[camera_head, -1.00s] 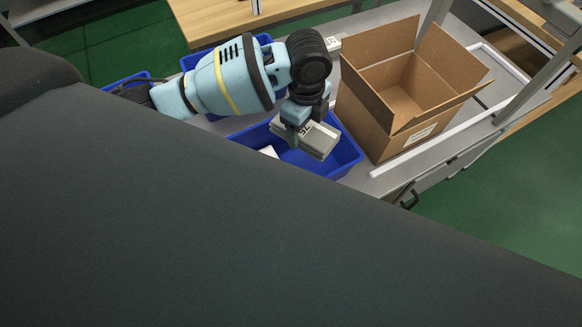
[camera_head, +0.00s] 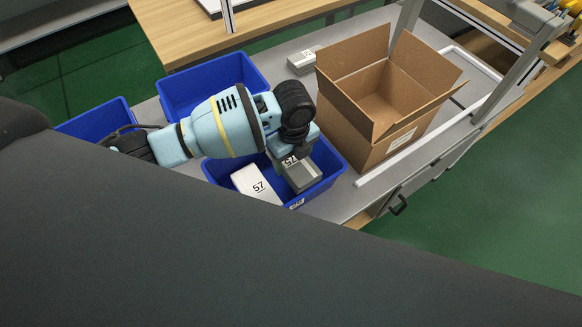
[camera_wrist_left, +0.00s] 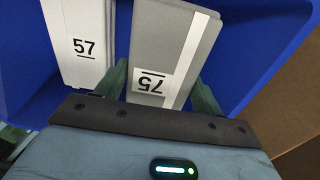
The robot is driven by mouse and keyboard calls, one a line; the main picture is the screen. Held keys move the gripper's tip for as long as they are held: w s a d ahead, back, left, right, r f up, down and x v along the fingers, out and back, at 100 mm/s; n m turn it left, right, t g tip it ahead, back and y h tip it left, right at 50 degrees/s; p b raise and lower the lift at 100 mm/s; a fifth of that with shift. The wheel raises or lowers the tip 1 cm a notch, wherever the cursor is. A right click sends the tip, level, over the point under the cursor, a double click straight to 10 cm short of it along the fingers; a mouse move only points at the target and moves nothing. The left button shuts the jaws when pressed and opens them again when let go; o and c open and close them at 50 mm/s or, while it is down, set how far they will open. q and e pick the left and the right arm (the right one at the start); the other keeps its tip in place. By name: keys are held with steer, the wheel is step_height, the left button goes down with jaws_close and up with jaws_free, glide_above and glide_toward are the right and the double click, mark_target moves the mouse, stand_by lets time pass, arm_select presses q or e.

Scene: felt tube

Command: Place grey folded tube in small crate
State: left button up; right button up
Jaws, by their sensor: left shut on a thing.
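The grey folded tube (camera_head: 302,177) is a flat grey block with a pale stripe and a numbered label; it also shows in the left wrist view (camera_wrist_left: 172,45). My left gripper (camera_head: 291,170) is shut on it, with one finger on each side in the left wrist view (camera_wrist_left: 160,92). The tube is over or within the right part of a blue crate (camera_head: 338,167). I cannot tell whether it touches the floor. A white block labelled 57 (camera_head: 256,185) lies in the same crate, left of the tube; it shows beside it in the wrist view (camera_wrist_left: 82,45). My right gripper is out of view.
Another grey block (camera_head: 302,60) lies on the grey table behind. An open cardboard box (camera_head: 372,140) stands right of the crate. Two more blue crates, one behind (camera_head: 190,78) and one at left (camera_head: 88,118), stand near my arm. A metal post rises at right.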

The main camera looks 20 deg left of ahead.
mark_target(293, 167)
arm_select(q)
steer(key=shift+f, duration=2.15)
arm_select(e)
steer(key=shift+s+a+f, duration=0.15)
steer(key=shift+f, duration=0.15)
arm_select(q)
steer(key=shift+f, duration=0.1)
steer(key=o, duration=1.1)
steer(key=shift+f, duration=0.1)
step_height(293, 167, up, 11)
steer(key=shift+w+r+p, duration=0.1)
steer(key=shift+p, duration=0.35)
steer(key=shift+r, duration=0.6)
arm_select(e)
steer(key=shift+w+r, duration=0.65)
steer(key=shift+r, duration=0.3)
